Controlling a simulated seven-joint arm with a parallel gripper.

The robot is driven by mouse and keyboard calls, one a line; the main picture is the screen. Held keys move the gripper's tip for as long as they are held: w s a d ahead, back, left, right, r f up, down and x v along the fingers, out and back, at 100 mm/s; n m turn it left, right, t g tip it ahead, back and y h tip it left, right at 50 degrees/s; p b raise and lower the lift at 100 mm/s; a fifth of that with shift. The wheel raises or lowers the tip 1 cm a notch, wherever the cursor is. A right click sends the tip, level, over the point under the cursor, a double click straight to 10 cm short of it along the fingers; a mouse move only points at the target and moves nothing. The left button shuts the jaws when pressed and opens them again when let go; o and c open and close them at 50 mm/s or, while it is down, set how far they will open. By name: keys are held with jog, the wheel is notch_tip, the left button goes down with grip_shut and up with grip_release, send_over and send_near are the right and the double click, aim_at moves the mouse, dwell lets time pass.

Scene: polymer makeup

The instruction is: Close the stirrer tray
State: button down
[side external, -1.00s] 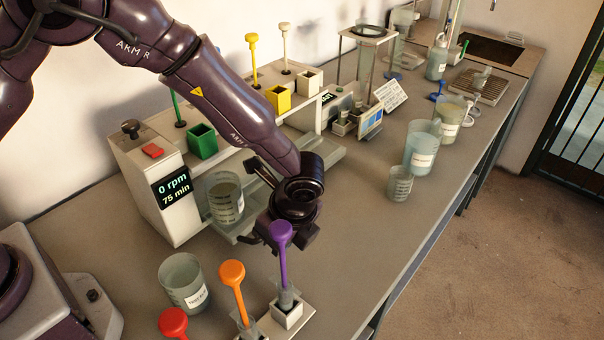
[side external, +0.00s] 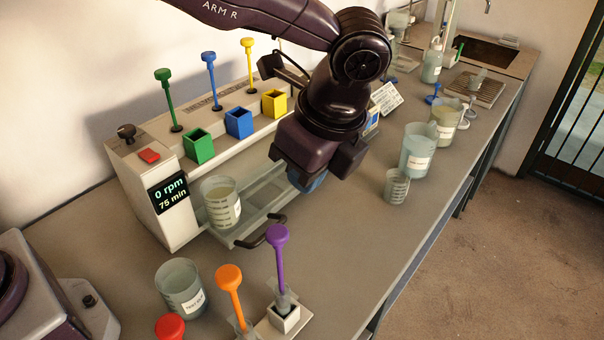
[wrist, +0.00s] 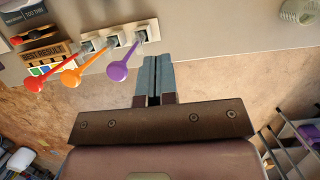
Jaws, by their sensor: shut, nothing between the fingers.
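The stirrer tray (side external: 256,203) is a grey tray standing out from the front of the white stirrer machine (side external: 150,205). A dark curved handle (side external: 262,232) is on its front edge. A beaker of cloudy liquid (side external: 221,203) stands at the tray's left end. My gripper (side external: 309,182) is above and to the right of the handle, apart from it, and hides the tray's right end. In the wrist view its two grey fingers (wrist: 153,78) are together with nothing between them. The tray is not seen in the wrist view.
Purple (side external: 278,262) and orange (side external: 229,285) stirrers stand in holders in front of the tray. A beaker (side external: 181,287) stands at the front left. More beakers (side external: 418,150) stand to the right. Green, blue and yellow stirrers and boxes (side external: 239,124) are on the machine. Bench right of the handle is clear.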

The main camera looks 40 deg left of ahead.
notch_tip(320, 180, down, 12)
jog(key=w+d+m+y, duration=0.1)
jog(key=d+m+y, duration=0.1)
jog(key=d+y, duration=0.1)
jog(key=w+a+f, duration=0.1)
jog(key=a+f, duration=0.1)
jog(key=w+a+f+t+y, duration=0.1)
jog(key=w+a+f, duration=0.1)
jog(key=a+f, duration=0.1)
jog(key=w+a+f+t+y, duration=0.1)
jog(key=a+f, duration=0.1)
jog(key=f, duration=0.1)
jog(key=shift+w+a+f+m, duration=0.15)
jog(key=shift+w+f+m, duration=0.05)
jog(key=shift+f+m, duration=0.1)
jog(key=shift+w+a+r, duration=0.1)
jog(key=shift+w+a, duration=0.05)
jog(key=shift+a, duration=0.45)
jog(key=shift+w+a, duration=0.15)
jog(key=shift+a, duration=0.45)
jog(key=shift+w+a, duration=0.15)
jog(key=shift+a, duration=0.45)
